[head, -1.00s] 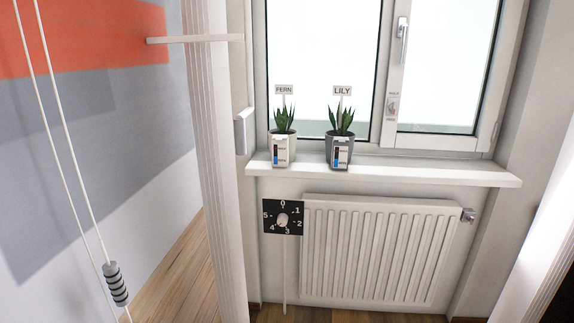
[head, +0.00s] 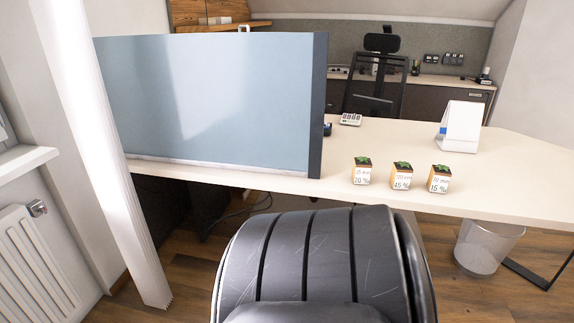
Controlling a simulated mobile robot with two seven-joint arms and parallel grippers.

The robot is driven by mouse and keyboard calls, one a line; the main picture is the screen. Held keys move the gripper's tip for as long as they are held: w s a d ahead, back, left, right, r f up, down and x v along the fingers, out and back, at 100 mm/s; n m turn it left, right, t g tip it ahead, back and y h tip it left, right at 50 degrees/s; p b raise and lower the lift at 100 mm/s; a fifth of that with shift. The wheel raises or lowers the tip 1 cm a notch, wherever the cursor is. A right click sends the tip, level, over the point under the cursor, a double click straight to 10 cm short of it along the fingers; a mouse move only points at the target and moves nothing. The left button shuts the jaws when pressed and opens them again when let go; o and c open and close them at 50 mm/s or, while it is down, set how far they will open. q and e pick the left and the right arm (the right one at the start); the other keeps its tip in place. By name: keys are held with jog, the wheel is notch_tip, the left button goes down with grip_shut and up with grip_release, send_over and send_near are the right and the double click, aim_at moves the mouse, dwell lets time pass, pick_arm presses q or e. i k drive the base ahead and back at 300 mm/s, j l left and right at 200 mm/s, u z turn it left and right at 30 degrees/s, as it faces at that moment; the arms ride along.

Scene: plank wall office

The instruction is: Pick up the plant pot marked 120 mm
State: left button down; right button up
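Three small plant pots with green tops and white labels stand in a row near the front edge of the desk. The middle pot (head: 402,176) has a label that seems to read 120 mm, with 45 % below. The left pot (head: 362,170) seems to read 35 mm and 20 %, and the right pot (head: 440,179) seems to read 70 mm and 15 %; the print is small. The pots are close together with narrow gaps. Neither of my grippers shows in the head view.
The pots stand on a pale desk (head: 540,175). A black leather chair (head: 310,255) stands in front of it. A blue-grey divider panel (head: 210,100) rises left of the pots. A white stand (head: 461,127) is behind right, and a wire bin (head: 485,245) is below.

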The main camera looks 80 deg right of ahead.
aim_at(401, 177)
jog(key=z, duration=3.45)
